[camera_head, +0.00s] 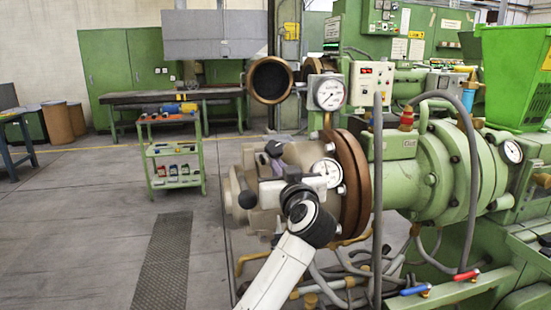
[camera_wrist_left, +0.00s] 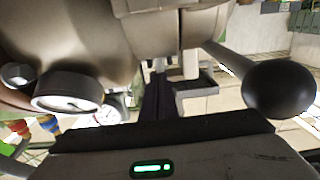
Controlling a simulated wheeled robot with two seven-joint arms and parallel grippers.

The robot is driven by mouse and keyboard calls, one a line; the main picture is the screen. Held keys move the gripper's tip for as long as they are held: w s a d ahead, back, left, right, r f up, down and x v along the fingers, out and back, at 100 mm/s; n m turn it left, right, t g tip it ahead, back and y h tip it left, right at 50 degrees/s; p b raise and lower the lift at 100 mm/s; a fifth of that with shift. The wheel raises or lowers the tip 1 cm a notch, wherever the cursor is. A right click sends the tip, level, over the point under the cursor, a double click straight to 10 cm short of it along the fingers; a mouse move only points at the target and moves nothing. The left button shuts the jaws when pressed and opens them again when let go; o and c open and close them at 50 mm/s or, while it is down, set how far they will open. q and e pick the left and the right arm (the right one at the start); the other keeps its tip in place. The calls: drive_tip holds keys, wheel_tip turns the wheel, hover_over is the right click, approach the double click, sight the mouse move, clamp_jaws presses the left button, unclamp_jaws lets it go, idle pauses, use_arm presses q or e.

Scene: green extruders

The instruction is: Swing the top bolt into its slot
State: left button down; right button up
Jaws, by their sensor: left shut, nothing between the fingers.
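The green extruder's (camera_head: 400,180) head end has a copper-brown flange ring (camera_head: 352,185) and a beige clamp head (camera_head: 235,190) with swing bolts. My left gripper (camera_head: 276,165) is at the near upper side of this head, its white wrist in front of the flange. It is shut and empty; its fingers (camera_wrist_left: 164,82) point at the beige metal in the left wrist view. A bolt handle with a black ball knob (camera_wrist_left: 280,88) stands right of the fingers, apart from them. A black knob (camera_head: 247,199) also shows in the head view. The top bolt and its slot are partly hidden by my gripper and wrist.
A pressure gauge (camera_head: 330,93) stands above the flange, and another (camera_head: 327,172) is close to my wrist. Grey hoses (camera_head: 378,200) hang right of my arm. A green trolley (camera_head: 174,155) stands at left on open floor.

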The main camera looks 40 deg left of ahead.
use_arm(q)
drive_tip(key=shift+w+a+r, duration=0.1)
drive_tip(key=shift+a+r, duration=0.15)
